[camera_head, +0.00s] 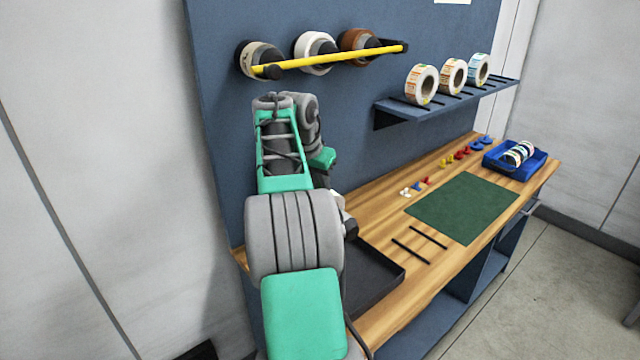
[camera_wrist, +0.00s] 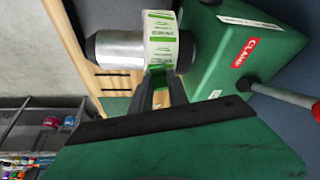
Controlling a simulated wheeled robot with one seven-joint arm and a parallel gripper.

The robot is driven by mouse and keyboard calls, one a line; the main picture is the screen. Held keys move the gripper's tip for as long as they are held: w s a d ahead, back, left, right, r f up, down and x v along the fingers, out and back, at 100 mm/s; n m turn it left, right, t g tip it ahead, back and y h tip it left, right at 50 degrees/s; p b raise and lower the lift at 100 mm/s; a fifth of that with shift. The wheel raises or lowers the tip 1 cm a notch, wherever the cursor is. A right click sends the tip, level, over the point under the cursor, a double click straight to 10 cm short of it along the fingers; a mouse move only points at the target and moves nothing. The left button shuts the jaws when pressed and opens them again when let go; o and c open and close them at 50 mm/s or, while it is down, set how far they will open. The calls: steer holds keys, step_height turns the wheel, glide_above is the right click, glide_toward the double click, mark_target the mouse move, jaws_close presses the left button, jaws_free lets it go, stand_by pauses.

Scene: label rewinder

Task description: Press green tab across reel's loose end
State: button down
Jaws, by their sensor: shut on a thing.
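In the wrist view a white label reel (camera_wrist: 160,40) with green print sits on a metal spindle (camera_wrist: 118,49). My gripper (camera_wrist: 157,85) is just below the reel, its dark fingers shut on a small green tab (camera_wrist: 158,69). The tab is at the reel's lower edge and seems to touch it; the fingers partly hide it. I cannot make out the reel's loose end. In the head view my own arm hides the gripper and this reel.
The bench holds a black tray (camera_head: 372,278), green mat (camera_head: 465,208), small coloured pieces (camera_head: 447,160) and blue bin (camera_head: 540,160). A yellow bar (camera_head: 330,59) and shelf (camera_head: 450,103) are above.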

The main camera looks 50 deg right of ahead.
steer(key=c, duration=1.2)
jaws_free()
steer(key=shift+f, duration=0.35)
steer(key=shift+s, duration=0.1)
